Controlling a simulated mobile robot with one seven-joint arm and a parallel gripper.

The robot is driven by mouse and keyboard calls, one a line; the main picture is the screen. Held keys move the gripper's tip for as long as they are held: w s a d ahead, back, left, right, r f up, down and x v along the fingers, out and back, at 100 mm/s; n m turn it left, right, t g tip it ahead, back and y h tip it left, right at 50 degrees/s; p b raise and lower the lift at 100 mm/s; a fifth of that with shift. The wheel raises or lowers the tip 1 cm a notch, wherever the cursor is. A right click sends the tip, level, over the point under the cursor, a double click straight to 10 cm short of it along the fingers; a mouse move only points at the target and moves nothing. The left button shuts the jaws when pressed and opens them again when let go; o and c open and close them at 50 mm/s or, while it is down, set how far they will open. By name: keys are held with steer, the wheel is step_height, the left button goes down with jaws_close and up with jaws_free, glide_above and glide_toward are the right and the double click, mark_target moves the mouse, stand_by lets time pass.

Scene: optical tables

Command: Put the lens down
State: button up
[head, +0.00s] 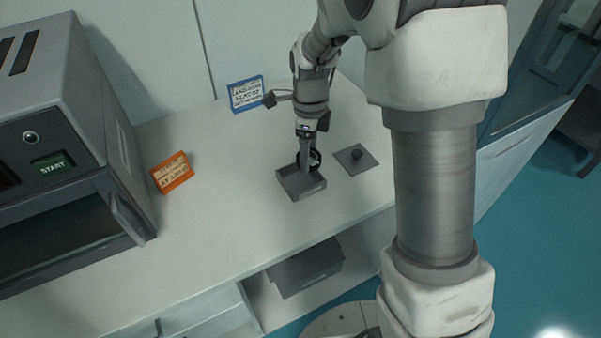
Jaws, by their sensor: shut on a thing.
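My gripper (307,160) points down at the back middle of the white table and is shut on the lens (316,159). The lens is a small dark ring with a lighter centre. It stands roughly upright at the fingertips, over the back right part of a shallow grey tray (302,188). I cannot tell whether the lens touches the tray. The fingers hide part of it.
A grey plate with a dark knob (356,159) lies right of the tray. An orange sign (172,172) and a blue sign (247,93) stand on the table (225,215). A grey machine with a START button (53,163) fills the left.

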mark_target(301, 182)
steer(key=shift+s+a+f, duration=0.3)
steer(key=shift+a+f, duration=0.1)
steer(key=shift+a, duration=0.1)
steer(key=shift+s+a+f, duration=0.3)
steer(key=shift+a+f, duration=0.1)
steer(key=shift+a, duration=0.1)
steer(key=shift+f+b, duration=0.3)
steer(key=shift+f, duration=1.6)
steer(key=shift+f, duration=0.2)
steer(key=o, duration=1.3)
steer(key=shift+c, duration=0.2)
steer(key=shift+r, duration=0.1)
